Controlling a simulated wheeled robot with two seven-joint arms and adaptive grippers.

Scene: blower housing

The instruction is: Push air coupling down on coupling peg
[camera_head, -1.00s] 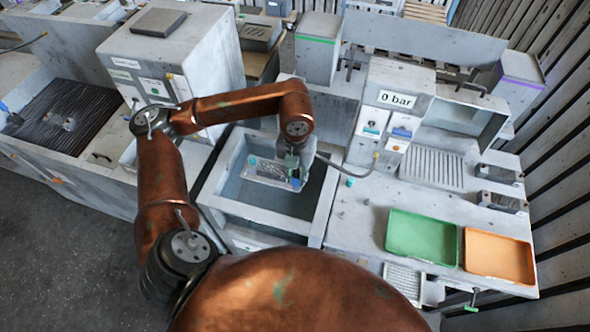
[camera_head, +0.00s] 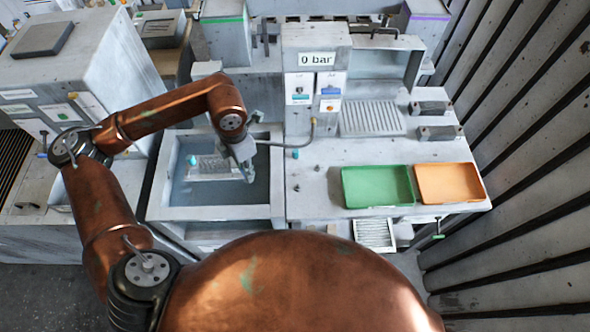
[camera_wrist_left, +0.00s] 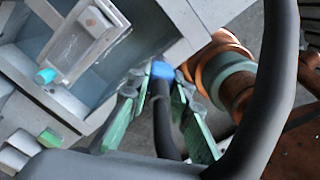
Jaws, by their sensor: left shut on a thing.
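My left gripper (camera_head: 245,170) is over the right part of the grey basin (camera_head: 270,200). In the left wrist view its green fingers (camera_wrist_left: 160,88) are shut on the blue-ended air coupling (camera_wrist_left: 163,71), with a thick black hose (camera_wrist_left: 163,120) attached. The hose (camera_head: 285,145) runs right to the pressure panel in the head view. A pale fixture (camera_head: 213,168) sits in the basin, with a teal peg (camera_head: 193,160) at its left end. The peg (camera_wrist_left: 45,76) shows apart from the coupling. I cannot tell whether it is the coupling peg. My right gripper is not visible.
The panel reads "0 bar" (camera_head: 317,59). A green tray (camera_head: 377,186) and an orange tray (camera_head: 450,183) lie on the right bench, with small dark pegs (camera_head: 318,169) left of them. A grey cabinet (camera_head: 70,75) stands behind my left arm.

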